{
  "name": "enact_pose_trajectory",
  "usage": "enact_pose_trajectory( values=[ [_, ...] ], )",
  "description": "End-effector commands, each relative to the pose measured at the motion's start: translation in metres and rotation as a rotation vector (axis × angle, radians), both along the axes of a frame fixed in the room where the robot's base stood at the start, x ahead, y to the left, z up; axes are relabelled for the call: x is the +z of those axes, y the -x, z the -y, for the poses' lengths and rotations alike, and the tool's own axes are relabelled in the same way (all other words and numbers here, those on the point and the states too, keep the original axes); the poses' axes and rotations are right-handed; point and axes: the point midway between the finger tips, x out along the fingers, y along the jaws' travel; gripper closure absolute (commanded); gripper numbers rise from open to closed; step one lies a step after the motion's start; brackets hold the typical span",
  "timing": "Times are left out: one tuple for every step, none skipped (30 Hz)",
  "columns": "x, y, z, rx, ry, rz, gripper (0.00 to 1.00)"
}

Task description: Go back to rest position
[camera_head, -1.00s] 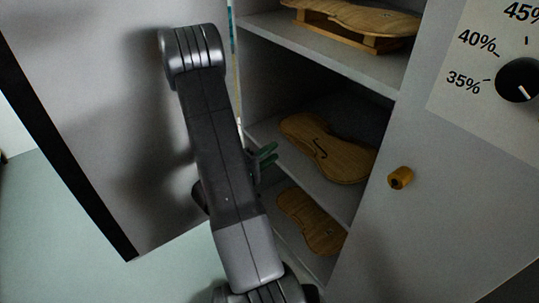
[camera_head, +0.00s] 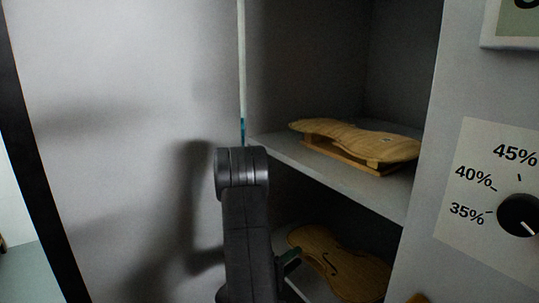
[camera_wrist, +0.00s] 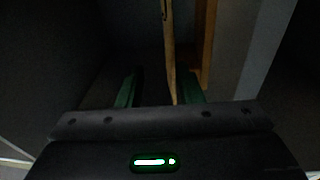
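My gripper (camera_wrist: 160,88) shows two green fingers set apart in the dark wrist view. A thin upright wooden edge (camera_wrist: 169,50) shows between them, nearer the right finger, with a clear gap to the left finger. I cannot tell whether it touches the right finger. My arm hides the rest of the gripper there.
The open cabinet has an upper shelf (camera_head: 285,152) bearing a violin plate (camera_head: 365,143) on a wooden stand (camera_head: 340,158). A pale door panel (camera_head: 110,130) stands at left. A dial (camera_head: 520,214) is on the right front panel (camera_head: 450,90).

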Motion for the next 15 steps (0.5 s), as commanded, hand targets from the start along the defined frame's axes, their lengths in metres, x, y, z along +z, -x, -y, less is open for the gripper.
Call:
enact_pose_trajectory(
  values=[
    [0.002,-0.005,0.007,-0.005,-0.002,0.002,0.67],
    [0.002,-0.008,0.01,-0.004,-0.001,0.002,0.67],
    [0.003,-0.011,0.015,-0.005,0.0,0.002,0.67],
    [0.004,-0.014,0.018,-0.005,0.0,0.001,0.67],
    [0.004,-0.017,0.022,-0.004,0.001,0.002,0.67],
    [0.005,-0.02,0.026,-0.005,0.001,0.003,0.67],
    [0.005,-0.023,0.029,-0.003,0.0,0.003,0.67],
    [0.005,-0.026,0.033,-0.004,-0.001,0.002,0.67],
    [0.005,-0.03,0.037,-0.003,-0.001,0.002,0.67],
    [0.006,-0.032,0.04,-0.003,0.001,0.002,0.67],
    [0.002,-0.034,0.043,-0.004,0.001,0.002,0.67],
    [0.001,-0.037,0.046,-0.002,0.001,0.002,0.67],
    [0.001,-0.039,0.048,-0.002,0.001,0.002,0.67],
    [-0.002,-0.038,0.046,0.0,0.001,0.002,0.67],
    [-0.003,-0.038,0.045,0.001,0.0,0.001,0.67]
  ],
)
